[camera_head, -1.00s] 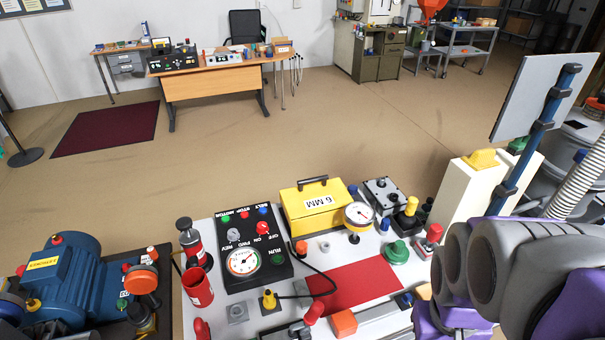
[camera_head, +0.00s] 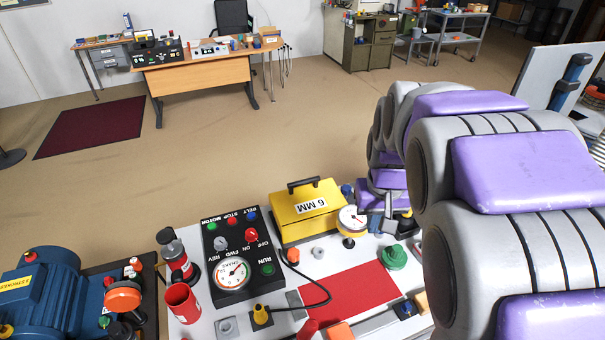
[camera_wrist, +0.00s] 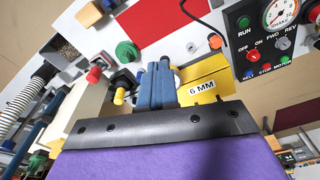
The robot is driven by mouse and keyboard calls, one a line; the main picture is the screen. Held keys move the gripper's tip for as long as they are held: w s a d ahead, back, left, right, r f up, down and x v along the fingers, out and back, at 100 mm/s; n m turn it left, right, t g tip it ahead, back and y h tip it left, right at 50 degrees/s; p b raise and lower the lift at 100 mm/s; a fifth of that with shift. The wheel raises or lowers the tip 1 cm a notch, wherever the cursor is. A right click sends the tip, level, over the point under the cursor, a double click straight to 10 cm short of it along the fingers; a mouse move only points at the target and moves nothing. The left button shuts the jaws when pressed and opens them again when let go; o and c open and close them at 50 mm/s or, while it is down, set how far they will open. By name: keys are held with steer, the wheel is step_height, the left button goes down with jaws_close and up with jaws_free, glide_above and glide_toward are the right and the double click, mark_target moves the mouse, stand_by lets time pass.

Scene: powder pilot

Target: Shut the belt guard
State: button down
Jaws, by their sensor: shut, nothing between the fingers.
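No part in view carries a belt guard label, so I cannot tell for sure which one it is. A pale upright panel on a blue post (camera_head: 568,84) stands at the far right, partly hidden by my arm. A yellow cover marked 6 MM (camera_head: 300,222), with a black handle on top, sits shut-looking at the bench's back. It also shows in the wrist view (camera_wrist: 205,73). My gripper (camera_wrist: 157,68) is shut and empty, its blue-grey fingers together beside the yellow cover. In the head view my gripper (camera_head: 388,226) is right of the cover, mostly below my purple-grey arm.
A black control box (camera_head: 236,255) with a gauge and buttons stands left of the cover. A round gauge (camera_head: 352,219), a green knob (camera_head: 393,257) and a red mat (camera_head: 350,297) lie close by. A blue motor (camera_head: 45,295) is at lower left. Open floor lies behind the bench.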

steer(key=w+a+f+n+t, duration=0.1)
steer(key=w+a, duration=0.3)
steer(key=w, duration=0.7)
steer(key=w+a+f+n+t, duration=0.15)
steer(key=w+a, duration=0.25)
steer(key=w, duration=0.6)
steer(key=n+y, duration=0.2)
glide_toward(303, 182)
steer(key=shift+m+t, duration=0.25)
steer(key=shift+t, duration=0.1)
steer(key=b+x, duration=0.1)
steer(key=x, duration=0.5)
steer(key=shift+w+a+f, duration=0.1)
steer(key=shift+w+f, duration=0.05)
steer(key=shift+f, duration=0.2)
steer(key=shift+w+a+f+p, duration=0.2)
steer(key=shift+w+f+p, duration=0.2)
steer(key=shift+f, duration=0.1)
steer(key=shift+r, duration=0.15)
